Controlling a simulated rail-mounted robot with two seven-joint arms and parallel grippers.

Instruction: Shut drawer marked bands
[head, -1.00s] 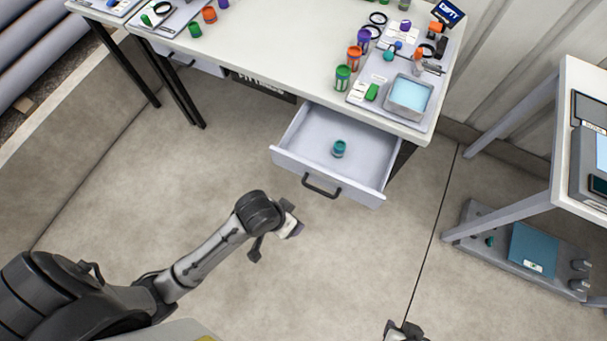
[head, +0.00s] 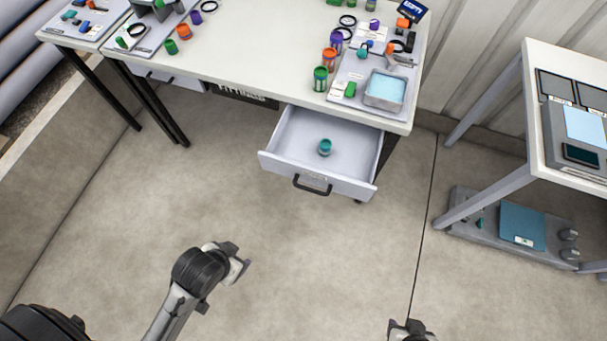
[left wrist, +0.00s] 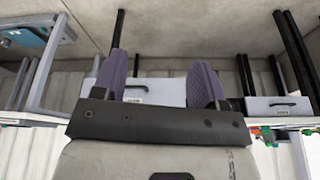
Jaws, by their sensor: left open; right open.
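An open grey drawer (head: 318,184) with a dark handle sticks out from under the white workbench. Its small front label is too small to read. A teal jar (head: 325,147) stands inside it. My left gripper (head: 240,262) is open and empty over the floor in front of the drawer, apart from it. In the left wrist view, its two purple-grey fingers (left wrist: 165,88) are spread, with the drawer front (left wrist: 150,92) and handle beyond them, seen upside down. My right gripper (head: 411,330) is at the bottom edge, partly cut off, and touches nothing.
A second drawer (head: 172,78) under the workbench (head: 255,60) looks shut. Jars, rings and a tray (head: 385,88) sit on top. A cart (head: 520,165) stands to the right, with a loaded lower shelf. The floor before the drawer is clear.

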